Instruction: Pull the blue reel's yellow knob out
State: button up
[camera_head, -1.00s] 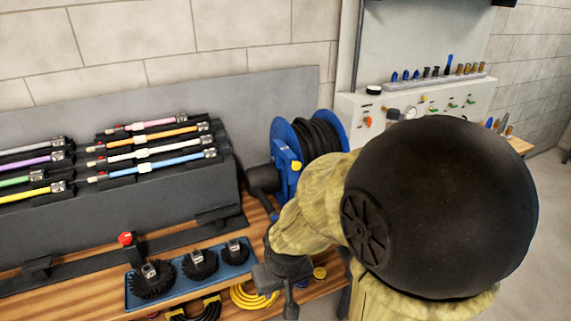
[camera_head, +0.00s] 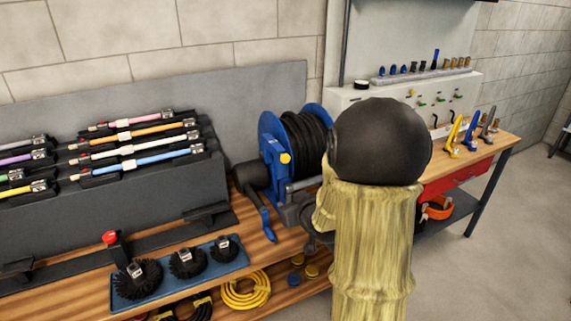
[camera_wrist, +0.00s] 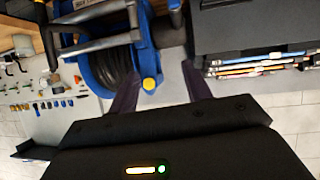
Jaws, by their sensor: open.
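The blue reel (camera_head: 270,135), wound with black hose, stands at the bench's rear edge in the head view. Its yellow knob (camera_head: 285,158) is on the side of the blue frame facing me. In the wrist view, which looks upside down, the blue reel (camera_wrist: 100,68) is at upper left and the yellow knob (camera_wrist: 149,84) shows near the left finger, between the two fingers. My gripper (camera_wrist: 163,72) is open and empty. I cannot tell the remaining distance to the knob.
A dark crank with a blue handle (camera_head: 266,222) hangs in front of the reel. A blue tray (camera_head: 240,262) with black brushes and a red button (camera_head: 109,237) are left. A yellow hose coil (camera_head: 246,290) lies below.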

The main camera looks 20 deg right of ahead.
aim_at(286, 159)
jog(key=w+d+r+t+y+b, duration=0.1)
jog(key=d+r+t, duration=0.1)
jog(key=d+t, duration=0.3)
jog(key=shift+w+d+r+t+b, duration=0.2)
jog(key=shift+d+t+b, duration=0.15)
jog(key=shift+d, duration=0.55)
jog(key=shift+w, duration=0.1)
jog(key=w+p, duration=0.1)
jog(key=w, duration=0.4)
jog(key=w+p, duration=0.2)
jog(key=w, duration=0.4)
jog(key=w+p, duration=0.1)
jog(key=w, duration=0.5)
jog(key=shift+w+a, duration=0.15)
jog(key=shift+a, duration=0.15)
jog(key=shift+c, duration=0.2)
